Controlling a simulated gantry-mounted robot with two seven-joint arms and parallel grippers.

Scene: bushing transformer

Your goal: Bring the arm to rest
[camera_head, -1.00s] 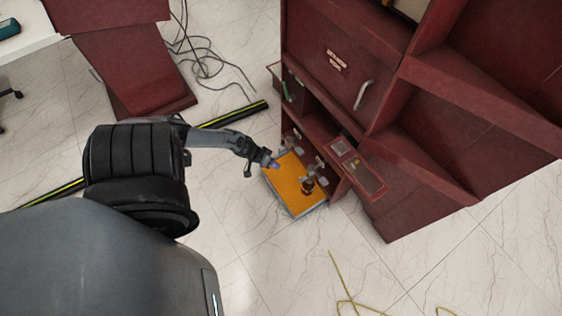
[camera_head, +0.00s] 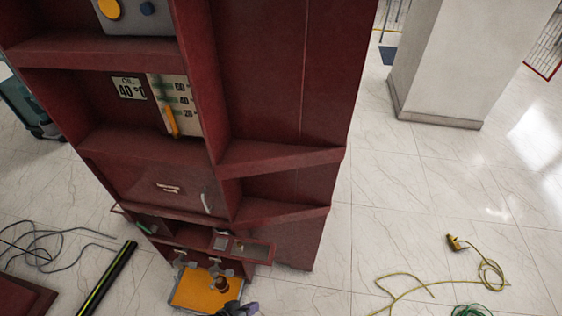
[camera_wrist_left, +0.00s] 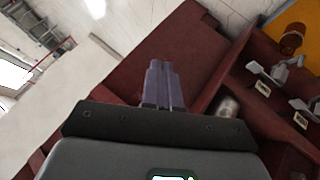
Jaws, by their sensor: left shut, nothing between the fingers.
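My left gripper (camera_head: 238,309) shows only in part at the bottom edge of the head view, in front of the orange-topped board or drawer (camera_head: 190,290). In the left wrist view its two grey fingers (camera_wrist_left: 163,72) lie side by side, shut with nothing between them, over the dark red cabinet. The brown cylindrical part (camera_head: 221,284) sits on the orange surface; it also shows in the left wrist view (camera_wrist_left: 291,38), apart from the fingers. My right gripper is in neither view.
A yellow cable (camera_head: 410,282) lies on the floor at right, a dark cable at left. A white pillar (camera_head: 440,60) stands at the back.

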